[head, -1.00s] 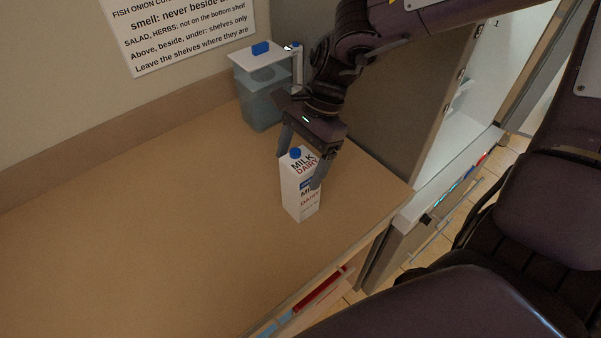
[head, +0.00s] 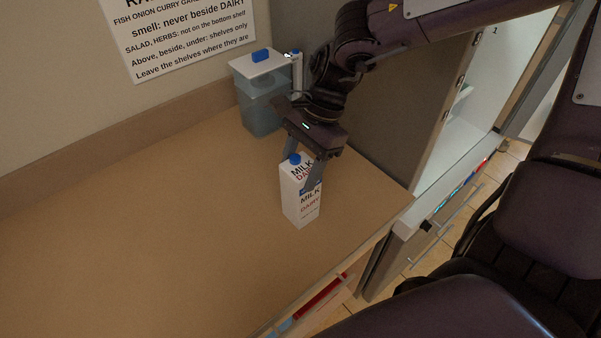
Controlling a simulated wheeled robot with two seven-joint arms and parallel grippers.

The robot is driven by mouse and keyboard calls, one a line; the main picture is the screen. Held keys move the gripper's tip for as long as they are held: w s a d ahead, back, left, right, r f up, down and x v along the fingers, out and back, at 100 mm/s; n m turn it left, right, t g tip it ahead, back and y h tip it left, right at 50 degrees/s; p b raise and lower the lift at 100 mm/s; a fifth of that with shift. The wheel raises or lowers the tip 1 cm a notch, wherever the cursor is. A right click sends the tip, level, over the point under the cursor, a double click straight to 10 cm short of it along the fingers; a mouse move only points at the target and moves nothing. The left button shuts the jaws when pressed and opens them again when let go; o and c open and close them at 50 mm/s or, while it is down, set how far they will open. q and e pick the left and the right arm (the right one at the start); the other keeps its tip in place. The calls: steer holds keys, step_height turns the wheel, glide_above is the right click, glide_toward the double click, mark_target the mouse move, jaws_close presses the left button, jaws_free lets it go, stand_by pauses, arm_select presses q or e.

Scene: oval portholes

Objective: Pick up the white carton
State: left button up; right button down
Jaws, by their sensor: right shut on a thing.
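The white carton (head: 301,206) stands upright on the brown counter in the middle of the head view. It has a blue cap and the words MILK and DAIRY on it. My right gripper (head: 301,172) comes down from above and is shut on the upper part of the carton, one finger on each side. The fingers hide part of its upper faces. I cannot tell whether its base is clear of the counter. My left gripper is not in view.
A translucent blue container (head: 262,100) with a white lid stands behind, by the wall. A printed sign (head: 185,40) hangs above. An open white cabinet (head: 468,110) is at the right. The counter (head: 130,240) is clear on the left.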

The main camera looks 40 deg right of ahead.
step_height(320, 180, up, 10)
steer(key=shift+b, duration=1.1)
step_height(320, 180, down, 10)
steer(key=shift+r+p, duration=0.25)
steer(key=shift+p, duration=0.9)
steer(key=shift+w+d, duration=0.1)
steer(key=b+v, duration=0.2)
steer(key=v, duration=0.3)
steer(key=shift+r, duration=0.1)
steer(key=shift+d+r, duration=0.15)
steer(key=shift+r, duration=0.3)
steer(key=shift+f, duration=0.1)
